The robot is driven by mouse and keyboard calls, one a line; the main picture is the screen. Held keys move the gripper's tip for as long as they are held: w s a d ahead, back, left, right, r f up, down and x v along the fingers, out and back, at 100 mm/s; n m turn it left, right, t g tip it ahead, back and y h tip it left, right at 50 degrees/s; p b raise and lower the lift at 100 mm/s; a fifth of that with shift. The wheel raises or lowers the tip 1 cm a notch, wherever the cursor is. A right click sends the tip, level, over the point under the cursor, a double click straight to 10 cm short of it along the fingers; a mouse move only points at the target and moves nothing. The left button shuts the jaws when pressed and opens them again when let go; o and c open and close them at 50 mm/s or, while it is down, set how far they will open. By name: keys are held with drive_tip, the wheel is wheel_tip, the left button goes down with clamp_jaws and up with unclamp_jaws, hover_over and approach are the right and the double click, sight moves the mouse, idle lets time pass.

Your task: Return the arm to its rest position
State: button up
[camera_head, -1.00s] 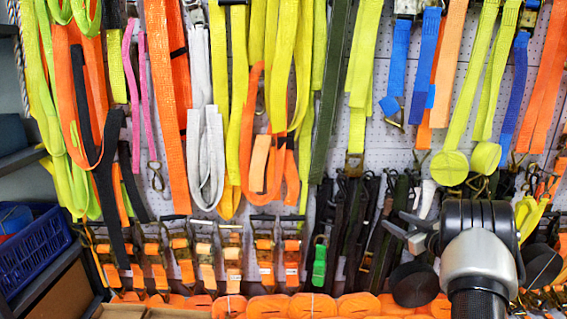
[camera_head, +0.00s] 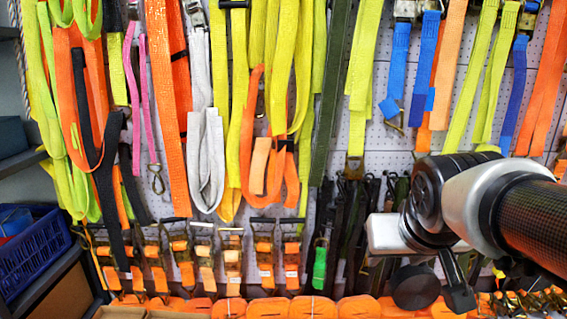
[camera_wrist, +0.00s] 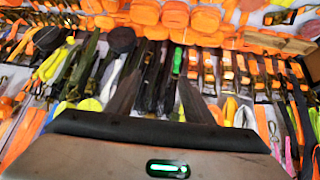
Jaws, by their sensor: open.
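My arm reaches in from the right edge of the head view, with its dark and silver wrist joint in front of the strap wall. A pale block and a dark part show at the arm's end there; the fingers cannot be made out clearly. In the wrist view my gripper (camera_wrist: 158,84) has two dark fingers spread apart with nothing held between them. Its body with a green light fills the bottom of that view. The strap wall lies beyond the fingers and appears upside down. My arm hides part of the wall's lower right.
Orange, yellow and grey straps hang on a white pegboard (camera_head: 383,150). A row of ratchet buckles (camera_head: 232,262) hangs lower down. Orange strap rolls (camera_head: 312,307) line the bottom. A black roll (camera_head: 412,288) is close below my wrist in the picture. A blue crate (camera_head: 35,250) stands on the left.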

drive_tip(key=s+a+f+g+y, duration=0.1)
drive_tip(key=s+a+f, duration=0.1)
drive_tip(key=s, duration=0.3)
drive_tip(key=s+a+f+g, duration=0.1)
drive_tip(key=s+a+f, duration=0.15)
drive_tip(key=s, duration=0.25)
wheel_tip(320, 180, up, 27)
drive_tip(key=p, duration=2.6)
drive_tip(key=shift+r+n+p, duration=0.2)
drive_tip(key=shift+n+p, duration=0.1)
drive_tip(key=shift+n, duration=0.1)
drive_tip(key=shift+a, duration=0.1)
